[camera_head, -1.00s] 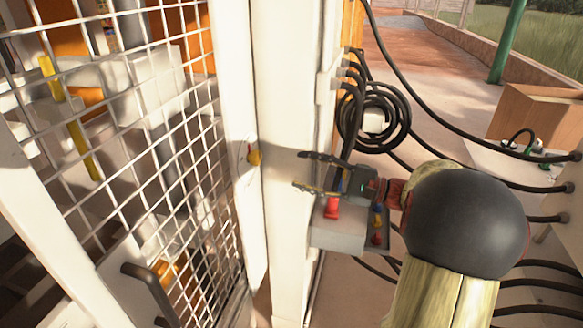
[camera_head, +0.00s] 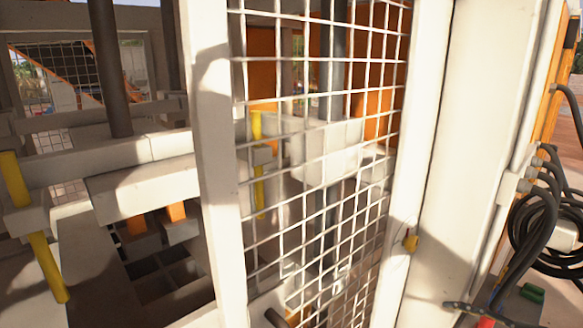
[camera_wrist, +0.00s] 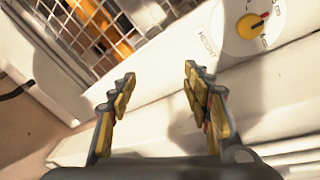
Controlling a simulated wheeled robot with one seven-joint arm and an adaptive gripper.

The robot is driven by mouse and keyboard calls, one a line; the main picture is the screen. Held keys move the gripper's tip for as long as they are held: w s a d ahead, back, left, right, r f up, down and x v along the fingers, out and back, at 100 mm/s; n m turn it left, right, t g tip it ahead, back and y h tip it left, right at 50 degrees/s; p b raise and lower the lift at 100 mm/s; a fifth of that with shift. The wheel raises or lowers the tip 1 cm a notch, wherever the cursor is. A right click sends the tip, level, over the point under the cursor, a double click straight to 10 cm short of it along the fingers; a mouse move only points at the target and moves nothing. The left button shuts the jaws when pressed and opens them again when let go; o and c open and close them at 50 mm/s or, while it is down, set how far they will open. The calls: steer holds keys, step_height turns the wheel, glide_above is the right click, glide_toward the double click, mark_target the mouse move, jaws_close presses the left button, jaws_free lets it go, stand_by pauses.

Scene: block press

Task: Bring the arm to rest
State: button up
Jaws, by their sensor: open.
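My gripper (camera_wrist: 158,82) is open in the wrist view, its two dark fingers with yellow pads apart and nothing between them. Behind the fingers is a pale beam or panel. In the head view only a dark fingertip of my gripper (camera_head: 468,308) shows at the lower right edge, in front of the white post (camera_head: 480,150). The rest of my arm is out of that frame.
A white dial with a yellow knob (camera_wrist: 250,26) is close to the right finger in the wrist view. A wire mesh door (camera_head: 290,100) stands left of the post.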

steer(key=s+a+f+n+g+h, duration=0.3)
steer(key=s+a+g, duration=0.1)
steer(key=s+a, duration=0.15)
steer(key=s+a+f+n+g+h, duration=0.3)
steer(key=s+a+n+g, duration=0.1)
steer(key=s+g, duration=0.15)
steer(key=s+a+r+n+t+h+p, duration=0.2)
steer(key=s+a+r+n+t+h, duration=0.1)
steer(key=a+r+n, duration=0.7)
steer(key=shift+s+a+r+t, duration=0.35)
steer(key=shift+s+a+r, duration=0.1)
steer(key=shift+a, duration=0.45)
steer(key=shift+c, duration=0.6)
